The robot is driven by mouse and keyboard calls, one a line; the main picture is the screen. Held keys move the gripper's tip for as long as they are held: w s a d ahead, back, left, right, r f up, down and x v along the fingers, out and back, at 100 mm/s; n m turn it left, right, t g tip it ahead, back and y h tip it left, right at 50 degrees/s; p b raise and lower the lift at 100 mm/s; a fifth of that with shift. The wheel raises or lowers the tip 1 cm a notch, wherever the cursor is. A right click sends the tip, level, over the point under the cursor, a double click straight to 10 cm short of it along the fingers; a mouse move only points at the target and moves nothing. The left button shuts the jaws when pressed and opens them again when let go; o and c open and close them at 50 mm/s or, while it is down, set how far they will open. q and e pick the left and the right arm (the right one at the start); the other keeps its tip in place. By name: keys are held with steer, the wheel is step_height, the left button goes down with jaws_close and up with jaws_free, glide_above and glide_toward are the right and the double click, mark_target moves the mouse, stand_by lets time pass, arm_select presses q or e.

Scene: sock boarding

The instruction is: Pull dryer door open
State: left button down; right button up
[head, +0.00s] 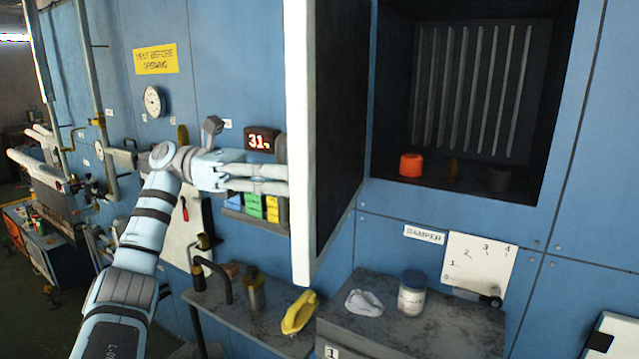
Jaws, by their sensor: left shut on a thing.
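The dryer door (338,130) stands swung out from the blue wall, with its white edge (300,60) toward me and its dark inner side facing right. Behind it the dark dryer opening (395,70) is exposed, with vertical slats at its back. My left gripper (284,181) reaches in from the left and is shut at the door's outer side, near its white edge. It appears to grip the door handle, which the fingers and the door edge mostly hide. My right gripper is not in view.
An orange object (411,164) sits in the dryer opening. Below, a worn grey bench (440,335) carries a white cloth (364,303) and a lidded jar (412,294). A yellow object (299,312) lies on a lower shelf. A display (262,141) is on the wall beside the door.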

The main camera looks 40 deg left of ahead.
arm_select(q)
steer(key=shift+s+a+f, duration=0.1)
steer(key=shift+a, duration=0.4)
steer(key=c, duration=1.9)
jaws_free()
step_height(320, 180, up, 10)
steer(key=shift+a+f, duration=0.1)
